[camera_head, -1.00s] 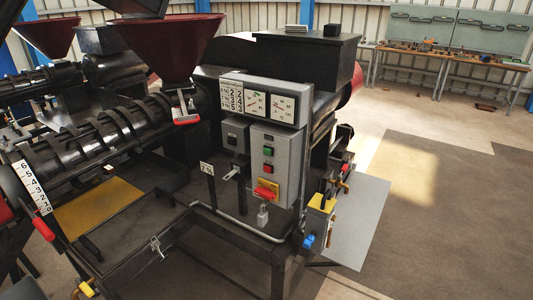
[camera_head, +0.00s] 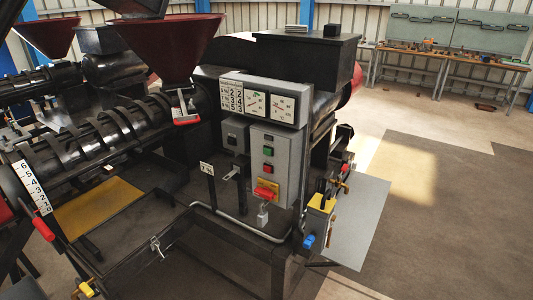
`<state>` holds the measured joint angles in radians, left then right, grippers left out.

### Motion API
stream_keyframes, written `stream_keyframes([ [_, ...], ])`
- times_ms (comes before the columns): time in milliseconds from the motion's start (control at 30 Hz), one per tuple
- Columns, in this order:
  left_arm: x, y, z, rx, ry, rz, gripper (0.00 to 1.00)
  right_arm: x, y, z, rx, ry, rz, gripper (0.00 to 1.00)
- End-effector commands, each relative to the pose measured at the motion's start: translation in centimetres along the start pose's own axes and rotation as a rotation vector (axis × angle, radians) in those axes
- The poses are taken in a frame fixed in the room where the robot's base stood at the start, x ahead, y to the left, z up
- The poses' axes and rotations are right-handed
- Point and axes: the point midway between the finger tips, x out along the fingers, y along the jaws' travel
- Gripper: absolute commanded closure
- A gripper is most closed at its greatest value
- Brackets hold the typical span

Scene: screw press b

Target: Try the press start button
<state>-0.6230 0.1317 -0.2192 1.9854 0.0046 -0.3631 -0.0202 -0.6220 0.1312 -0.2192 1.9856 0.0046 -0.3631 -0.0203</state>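The screw press fills the left and middle of the head view. A grey control box (camera_head: 285,183) on its front carries a green button (camera_head: 268,151), with a red button (camera_head: 268,168) below it and a small dark element above. I cannot read any button label. Lower on the box, a red rotary handle (camera_head: 264,194) sits on a yellow plate, and a padlock (camera_head: 262,216) hangs below it. A panel with number displays and gauges (camera_head: 257,103) is above the box. Neither of my grippers is in view.
A red hopper (camera_head: 168,45) and ribbed black barrel (camera_head: 90,140) stand left of the controls. A yellow box with a blue knob (camera_head: 308,241) and a grey plate (camera_head: 358,222) jut out at right. The floor (camera_head: 450,230) right of the press is clear; workbenches (camera_head: 450,62) stand behind.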

Motion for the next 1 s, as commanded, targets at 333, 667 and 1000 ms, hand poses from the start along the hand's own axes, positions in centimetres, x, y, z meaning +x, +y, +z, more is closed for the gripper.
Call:
stream_keyframes([
  [333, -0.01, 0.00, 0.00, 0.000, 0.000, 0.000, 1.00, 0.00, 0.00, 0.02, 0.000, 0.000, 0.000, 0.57],
  [667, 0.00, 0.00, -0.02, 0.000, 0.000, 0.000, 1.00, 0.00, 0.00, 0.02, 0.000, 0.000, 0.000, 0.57],
  [1000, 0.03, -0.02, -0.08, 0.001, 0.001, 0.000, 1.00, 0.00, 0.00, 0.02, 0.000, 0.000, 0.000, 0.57],
])
